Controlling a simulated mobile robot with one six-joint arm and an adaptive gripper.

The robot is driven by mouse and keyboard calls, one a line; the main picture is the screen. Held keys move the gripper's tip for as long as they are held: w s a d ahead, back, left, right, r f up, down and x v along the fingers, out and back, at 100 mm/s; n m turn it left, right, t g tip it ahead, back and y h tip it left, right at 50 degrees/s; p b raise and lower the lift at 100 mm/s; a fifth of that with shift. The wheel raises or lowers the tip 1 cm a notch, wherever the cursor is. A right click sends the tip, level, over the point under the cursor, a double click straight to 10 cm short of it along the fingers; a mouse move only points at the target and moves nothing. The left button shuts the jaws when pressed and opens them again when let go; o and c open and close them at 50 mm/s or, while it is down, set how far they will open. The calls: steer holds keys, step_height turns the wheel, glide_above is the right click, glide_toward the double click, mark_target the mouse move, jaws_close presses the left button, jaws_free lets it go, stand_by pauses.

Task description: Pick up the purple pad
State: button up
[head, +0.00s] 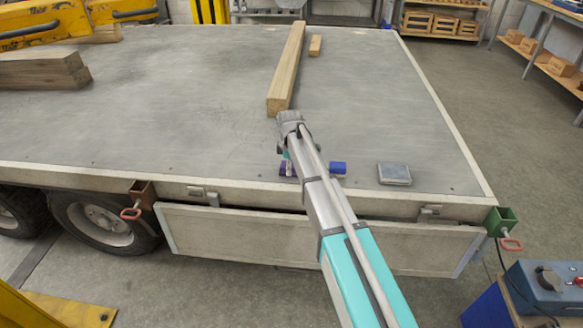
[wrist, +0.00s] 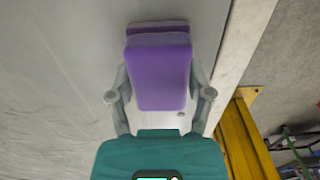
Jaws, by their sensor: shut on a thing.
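The purple pad (wrist: 158,75) fills the middle of the wrist view, with a grey finger on each side of it. My gripper (wrist: 160,88) is shut on the pad. A duller purple slab (wrist: 157,27) shows just beyond its far end; I cannot tell whether it is a second pad or part of the same one. In the head view a little purple (head: 283,169) shows low beside my arm, near the trailer's front edge. My arm hides most of the gripper there, and any gap between pad and deck cannot be told.
A blue block (head: 338,168) and a grey flat pad (head: 394,174) lie to the right on the trailer deck (head: 190,110). A long timber (head: 287,70) and a short wood block (head: 315,45) lie farther back. The deck's left middle is clear.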

steer(key=shift+r, duration=0.1)
step_height(320, 180, up, 2)
steer(key=shift+p, duration=1.15)
steer(key=s+d+r+p, duration=0.4)
steer(key=s+r+p, duration=0.6)
steer(key=s, duration=0.3)
steer(key=shift+s+r+p, duration=0.25)
steer(key=shift+r+p, duration=0.05)
steer(key=shift+r, duration=0.05)
steer(key=o, duration=0.6)
steer(key=c, duration=0.3)
